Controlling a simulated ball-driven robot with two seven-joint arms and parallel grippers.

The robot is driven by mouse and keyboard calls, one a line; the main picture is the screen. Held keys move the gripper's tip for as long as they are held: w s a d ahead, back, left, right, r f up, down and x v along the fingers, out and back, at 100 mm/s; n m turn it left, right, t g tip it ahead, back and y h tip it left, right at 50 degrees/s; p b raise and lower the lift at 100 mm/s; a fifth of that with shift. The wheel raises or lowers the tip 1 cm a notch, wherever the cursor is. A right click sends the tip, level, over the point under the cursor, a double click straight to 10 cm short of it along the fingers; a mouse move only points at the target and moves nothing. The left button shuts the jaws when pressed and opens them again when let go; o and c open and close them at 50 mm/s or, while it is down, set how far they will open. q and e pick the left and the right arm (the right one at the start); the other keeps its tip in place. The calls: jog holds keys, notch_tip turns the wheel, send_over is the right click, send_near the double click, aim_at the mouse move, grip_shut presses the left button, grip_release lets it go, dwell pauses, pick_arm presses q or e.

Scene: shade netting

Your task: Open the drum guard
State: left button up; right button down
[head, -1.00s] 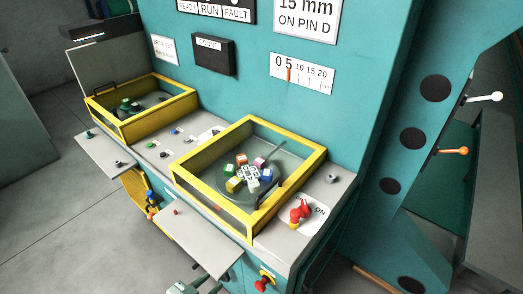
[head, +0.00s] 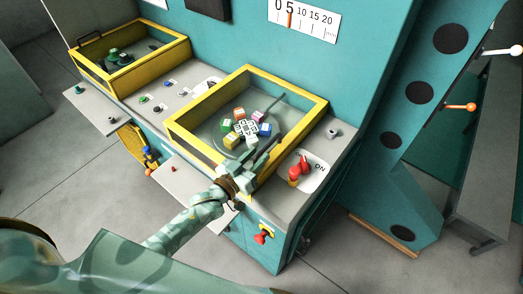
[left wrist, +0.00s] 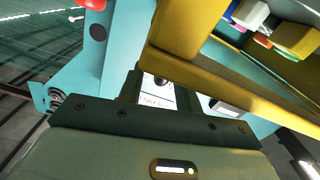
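The drum guard (head: 183,128) is a yellow-framed box with a clear top, closed over a round drum (head: 232,142) carrying several coloured blocks. My left gripper (head: 266,154) is at the guard's front right, with its fingers overlapping the front rail in the head view. The fingers look apart with nothing between them; whether they touch the rail I cannot tell. In the left wrist view the yellow rail (left wrist: 225,85) crosses close ahead of the gripper, and coloured blocks (left wrist: 290,38) show beyond it. My right gripper is not in view.
A second yellow guard (head: 105,80) stands at the left over a green part. A red switch handle (head: 297,170) by an ON label is just right of the drum guard. A red knob (head: 264,237) is on the front panel below. A grey shelf (head: 182,178) juts out in front.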

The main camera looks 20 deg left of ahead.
pick_arm(q)
jog(key=shift+w+d, duration=0.3)
jog(key=shift+w, duration=0.35)
jog(key=shift+x, duration=0.75)
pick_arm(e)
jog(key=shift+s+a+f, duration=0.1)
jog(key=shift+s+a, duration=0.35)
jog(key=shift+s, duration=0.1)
pick_arm(q)
grip_shut()
jog(key=shift+a, duration=0.1)
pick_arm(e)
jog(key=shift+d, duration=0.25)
